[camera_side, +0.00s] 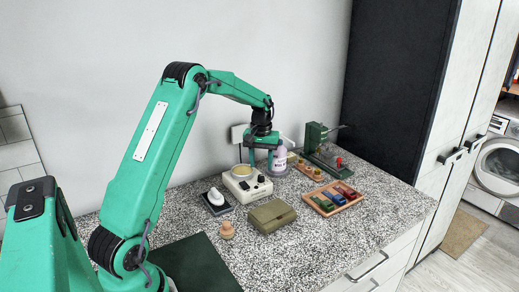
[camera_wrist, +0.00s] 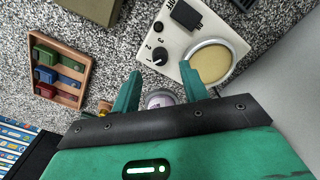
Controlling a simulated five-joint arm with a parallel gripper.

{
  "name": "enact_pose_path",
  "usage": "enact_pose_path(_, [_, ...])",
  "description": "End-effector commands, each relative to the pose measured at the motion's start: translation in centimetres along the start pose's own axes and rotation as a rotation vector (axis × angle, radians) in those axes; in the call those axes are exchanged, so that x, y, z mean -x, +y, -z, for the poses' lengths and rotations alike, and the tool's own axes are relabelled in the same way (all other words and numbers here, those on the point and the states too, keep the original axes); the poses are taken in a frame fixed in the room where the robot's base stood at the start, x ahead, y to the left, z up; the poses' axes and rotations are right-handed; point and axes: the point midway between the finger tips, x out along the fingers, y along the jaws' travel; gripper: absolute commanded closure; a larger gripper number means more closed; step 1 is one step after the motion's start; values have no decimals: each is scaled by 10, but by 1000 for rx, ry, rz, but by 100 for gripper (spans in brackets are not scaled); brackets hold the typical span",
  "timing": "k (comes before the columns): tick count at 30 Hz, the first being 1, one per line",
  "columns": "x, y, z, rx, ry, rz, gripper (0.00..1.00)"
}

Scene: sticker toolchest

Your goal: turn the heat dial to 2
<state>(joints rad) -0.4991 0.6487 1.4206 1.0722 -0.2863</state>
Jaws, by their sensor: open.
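The heat dial (camera_wrist: 160,56) is a round black knob on a cream hot-plate unit (camera_wrist: 172,42), with the numbers 1, 2 and 3 printed beside it. Its exact pointer direction is too small to tell. In the side view the unit (camera_side: 236,190) stands on the counter with a round pale plate on top; its knobs there are tiny. My gripper (camera_wrist: 161,68) is open and empty. In the wrist view its fingertips appear on either side of the dial, just short of it; contact cannot be told. In the side view my gripper (camera_side: 262,162) is by the far right of the unit.
A white bottle with a purple label (camera_side: 280,162) stands close beside my gripper. A wooden tray (camera_side: 350,202) holds coloured blocks. An olive box (camera_side: 272,216) and a white object on a dark pad (camera_side: 216,208) stand in front. The right front counter is clear.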

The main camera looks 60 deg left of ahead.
Motion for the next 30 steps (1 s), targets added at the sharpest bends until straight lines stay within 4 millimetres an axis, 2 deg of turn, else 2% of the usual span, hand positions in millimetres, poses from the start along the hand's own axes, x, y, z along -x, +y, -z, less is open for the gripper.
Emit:
enact_pose_path(3, [-17,0,-1,0,-4,1,56])
enact_pose_path(10, [-40,0,0,0,-2,1,56])
enact_pose_path(15, [-47,0,0,0,0,0,56])
enact_pose_path(23, [-47,0,0,0,0,0,56])
enact_pose_path(30, [-47,0,0,0,0,0,100])
